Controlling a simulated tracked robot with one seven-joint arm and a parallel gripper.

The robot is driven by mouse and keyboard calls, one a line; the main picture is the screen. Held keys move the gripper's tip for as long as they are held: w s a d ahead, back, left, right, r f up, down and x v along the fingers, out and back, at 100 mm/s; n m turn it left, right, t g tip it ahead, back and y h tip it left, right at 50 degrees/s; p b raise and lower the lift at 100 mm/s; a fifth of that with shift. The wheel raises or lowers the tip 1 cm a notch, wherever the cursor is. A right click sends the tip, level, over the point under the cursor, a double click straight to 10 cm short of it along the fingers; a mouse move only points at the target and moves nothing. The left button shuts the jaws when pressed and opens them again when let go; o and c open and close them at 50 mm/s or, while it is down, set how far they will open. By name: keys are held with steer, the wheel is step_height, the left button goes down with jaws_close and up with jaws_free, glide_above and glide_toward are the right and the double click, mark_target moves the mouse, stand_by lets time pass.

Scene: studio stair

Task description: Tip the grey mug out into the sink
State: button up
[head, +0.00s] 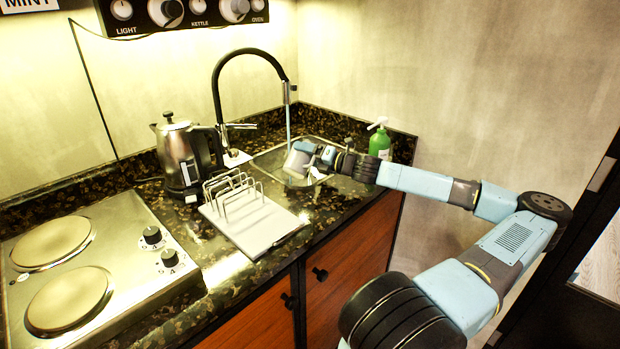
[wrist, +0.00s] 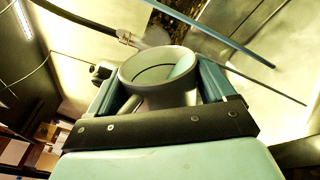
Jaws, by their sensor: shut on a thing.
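The grey mug (head: 296,163) is over the sink (head: 262,163), tilted in the head view. In the wrist view the mug (wrist: 156,78) sits between my fingers with its round mouth showing. I cannot make out whether anything is in it. My gripper (head: 312,157) is shut on the mug; both fingers flank it in the wrist view (wrist: 160,90). A thin blue stream (head: 288,122) comes down from the black tap (head: 217,85) close to the mug. My gripper and the mug hide part of the basin.
A steel kettle (head: 182,150) and a wire rack (head: 235,195) on a white board (head: 258,228) stand to the left. A two-plate hob (head: 90,265) is at the near left.

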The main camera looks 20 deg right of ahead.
steer(key=shift+w+d+f+m+p, duration=0.1)
steer(key=shift+f+m+p, duration=0.25)
steer(key=shift+m+p, duration=0.35)
stand_by(0.6)
steer(key=shift+w+d+r+m+p, duration=0.1)
steer(key=shift+d+r+m+p, duration=0.1)
steer(key=shift+m+p, duration=0.45)
stand_by(1.0)
steer(key=shift+w+d+r+m, duration=0.2)
steer(key=shift+w+d+m, duration=0.35)
steer(key=shift+m, duration=0.4)
stand_by(0.7)
steer(key=shift+w+d+f+m, duration=0.15)
steer(key=shift+d+f+m, duration=0.15)
steer(key=shift+f+m, duration=0.5)
stand_by(0.9)
